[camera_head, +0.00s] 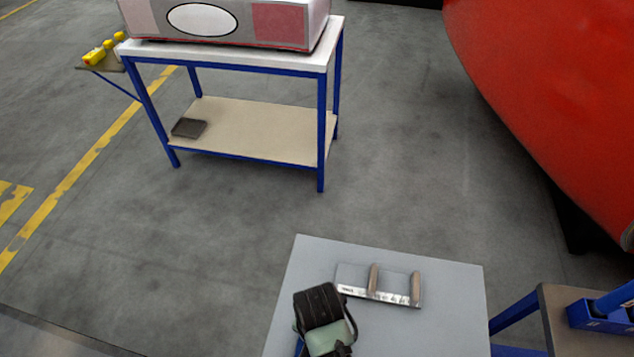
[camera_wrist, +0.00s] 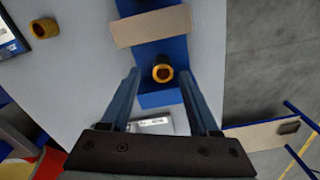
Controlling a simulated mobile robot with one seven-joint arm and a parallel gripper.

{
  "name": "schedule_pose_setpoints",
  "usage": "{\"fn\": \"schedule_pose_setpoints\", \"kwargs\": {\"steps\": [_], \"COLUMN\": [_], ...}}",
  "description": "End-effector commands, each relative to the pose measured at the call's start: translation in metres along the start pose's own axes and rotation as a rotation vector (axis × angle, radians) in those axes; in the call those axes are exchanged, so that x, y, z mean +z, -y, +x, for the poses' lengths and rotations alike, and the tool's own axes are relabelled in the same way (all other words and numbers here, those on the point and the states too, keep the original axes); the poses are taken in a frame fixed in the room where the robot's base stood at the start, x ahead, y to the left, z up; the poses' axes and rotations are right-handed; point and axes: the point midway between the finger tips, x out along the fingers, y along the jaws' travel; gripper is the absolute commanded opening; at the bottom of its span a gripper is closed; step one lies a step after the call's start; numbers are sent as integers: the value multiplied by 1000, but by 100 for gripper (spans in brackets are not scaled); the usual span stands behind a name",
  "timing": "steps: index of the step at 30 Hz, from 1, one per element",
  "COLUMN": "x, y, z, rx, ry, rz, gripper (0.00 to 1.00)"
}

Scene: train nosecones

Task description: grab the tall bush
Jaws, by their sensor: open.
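My gripper (camera_wrist: 160,75) is open in the wrist view, its two dark blue fingers apart. Between the fingertips shows a brass-coloured bush (camera_wrist: 162,73), seen nearly end-on with a dark bore, on a blue holder (camera_wrist: 158,98). I see no finger touching it, and cannot tell the gap in depth. A second brass-coloured bush (camera_wrist: 44,28) stands on the grey surface at the upper left, clear of the fingers. From this angle I cannot tell which bush is taller. Neither bush can be made out in the head view.
A tan strip (camera_wrist: 152,26) crosses the blue holder beyond the fingers. In the head view, a grey table (camera_head: 455,300) carries a plate with two tan bars (camera_head: 395,284) and a black and green item (camera_head: 322,312). A blue-framed bench (camera_head: 240,60) stands beyond open floor.

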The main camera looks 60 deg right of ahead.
Motion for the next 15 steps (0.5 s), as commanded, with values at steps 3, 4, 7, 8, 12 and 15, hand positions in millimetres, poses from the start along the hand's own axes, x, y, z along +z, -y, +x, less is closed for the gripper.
{"fn": "schedule_pose_setpoints", "kwargs": {"steps": [3, 4, 7, 8, 12, 15], "x": [0, 0, 0, 0, 0, 0], "y": [-1, -1, -1, 0, 0, 0], "z": [12, 17, 32, 35, 48, 50], "rx": [3, 3, 3, 2, 1, -1], "ry": [2, 2, 2, 2, 1, -1], "rz": [0, 0, 0, 0, -1, -1], "gripper": [62, 62, 62, 62, 62, 62]}}
